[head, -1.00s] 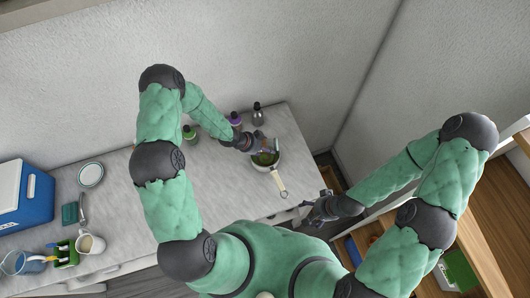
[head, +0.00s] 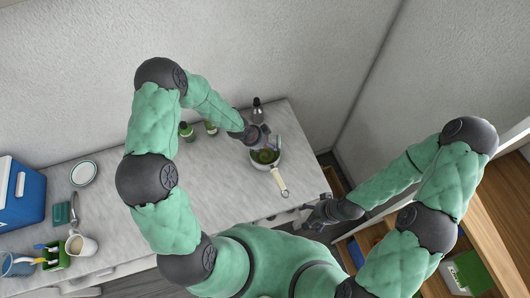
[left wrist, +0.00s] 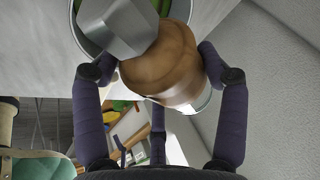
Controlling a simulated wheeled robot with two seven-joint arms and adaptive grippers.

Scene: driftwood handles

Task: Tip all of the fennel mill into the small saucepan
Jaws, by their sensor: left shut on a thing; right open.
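The fennel mill (left wrist: 160,60) has a brown body, a clear band and a grey metal end. My left gripper (left wrist: 155,68) is shut on its body. The mill is tilted over the small saucepan, with the grey end across the pan's rim in the left wrist view (left wrist: 82,42). In the head view the small saucepan (head: 258,169) stands on the counter, its pale handle toward me, with green stuff inside. My left gripper (head: 258,135) is just above it. I cannot tell whether anything is falling from the mill. My right gripper (head: 314,212) is open and empty beyond the counter's right edge.
Small bottles stand behind: a green-capped one (head: 186,131), another (head: 210,128) and a dark one (head: 257,108). At left are a blue cooler (head: 22,198), a plate (head: 84,174) and a cream jug (head: 80,246). The middle of the counter (head: 190,195) is clear.

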